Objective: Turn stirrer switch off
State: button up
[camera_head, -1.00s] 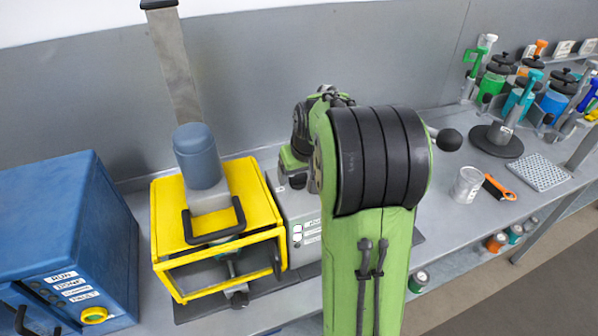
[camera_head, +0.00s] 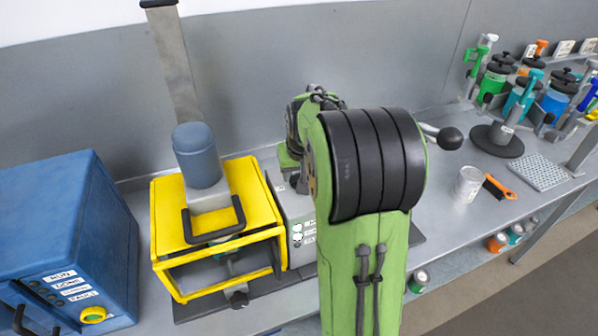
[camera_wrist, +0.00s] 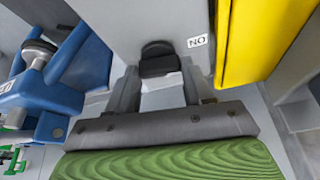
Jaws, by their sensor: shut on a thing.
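The stirrer switch is a black knob (camera_wrist: 160,60) on the face of a grey control box (camera_wrist: 120,22), in the wrist view. A small white label (camera_wrist: 198,41) beside it appears to read ON, turned over. My gripper (camera_wrist: 160,85) has its two grey fingers on either side of the knob and is shut on it. In the head view the grey control box (camera_head: 300,240) stands right of a yellow frame (camera_head: 240,176), partly behind my green arm. My gripper and the switch cannot be made out there.
A yellow frame edge (camera_wrist: 248,40) is close at right in the wrist view, and blue equipment (camera_wrist: 70,75) is at left. In the head view a blue cabinet (camera_head: 60,230) stands at left. A clear jar (camera_head: 467,185) and an orange-handled tool (camera_head: 500,187) lie right of my arm.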

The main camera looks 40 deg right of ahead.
jog(key=m+h, duration=0.1)
jog(key=m, duration=0.2)
jog(key=shift+w+a+m+g, duration=0.1)
jog(key=shift+m+g, duration=0.2)
jog(key=m, duration=0.2)
jog(key=m+g+h, duration=0.1)
jog(key=m, duration=0.1)
jog(key=shift+w+m+g, duration=0.1)
jog(key=shift+m+g, duration=0.2)
jog(key=m, duration=0.2)
jog(key=m+g+p, duration=0.1)
jog(key=m, duration=0.1)
jog(key=shift+w+a+g+h, duration=0.1)
jog(key=shift+g+h, duration=0.2)
jog(key=shift+m+g+p, duration=0.45)
jog(key=shift+m+g, duration=0.25)
jog(key=shift+m, duration=1.1)
jog(key=o, duration=1)
jog(key=shift+o, duration=0.2)
jog(key=p+v, duration=0.6)
jog(key=v, duration=0.9)
jog(key=shift+r, duration=0.4)
